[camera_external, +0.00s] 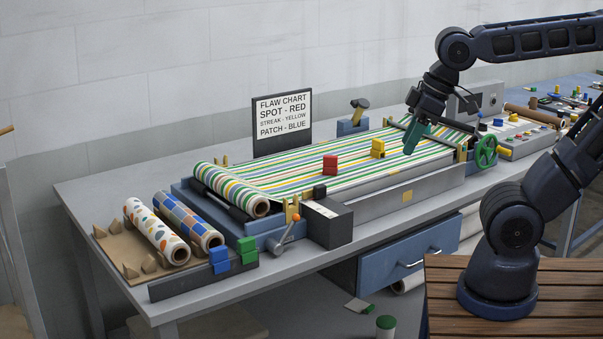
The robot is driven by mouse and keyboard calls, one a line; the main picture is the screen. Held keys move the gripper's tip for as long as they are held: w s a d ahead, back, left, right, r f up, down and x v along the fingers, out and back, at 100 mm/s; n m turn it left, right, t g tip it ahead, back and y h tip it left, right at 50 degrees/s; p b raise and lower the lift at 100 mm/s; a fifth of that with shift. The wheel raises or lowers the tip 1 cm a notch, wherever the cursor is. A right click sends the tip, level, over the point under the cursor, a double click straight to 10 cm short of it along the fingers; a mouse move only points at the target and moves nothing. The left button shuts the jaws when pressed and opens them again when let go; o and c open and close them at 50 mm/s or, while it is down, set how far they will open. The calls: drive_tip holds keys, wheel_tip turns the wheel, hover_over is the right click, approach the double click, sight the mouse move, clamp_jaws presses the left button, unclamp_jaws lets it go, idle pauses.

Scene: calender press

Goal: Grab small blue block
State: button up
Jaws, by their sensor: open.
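A small blue block (219,257), which looks stacked or stepped, sits on the dark rail (200,281) at the front left of the bench. A green block (247,250) sits right beside it. My gripper (411,148), with teal fingers, points down over the right part of the striped sheet, far to the right of the blue block. It is open and nothing shows between its fingers. The gap between the fingers is too small to make out.
A red block (330,164) and a yellow block (378,148) sit on the striped sheet (300,178). A crank handle (283,240) and dark box (329,224) stand right of the blue block. Patterned rolls (157,232) lie behind it. A flaw chart (283,118) stands at the back.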

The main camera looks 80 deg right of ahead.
drive_tip(key=n+g, duration=0.5)
drive_tip(key=n, duration=0.4)
hover_over(218, 248)
wheel_tip(218, 248, down, 15)
drive_tip(key=shift+s+d+r, duration=0.1)
drive_tip(key=shift+d, duration=0.05)
drive_tip(key=shift+w+f, duration=0.3)
drive_tip(key=shift+f, duration=0.25)
drive_tip(key=f, duration=1)
drive_tip(key=shift+s+a+f, duration=0.2)
drive_tip(key=shift+a+f, duration=0.05)
drive_tip(key=c, duration=1.1)
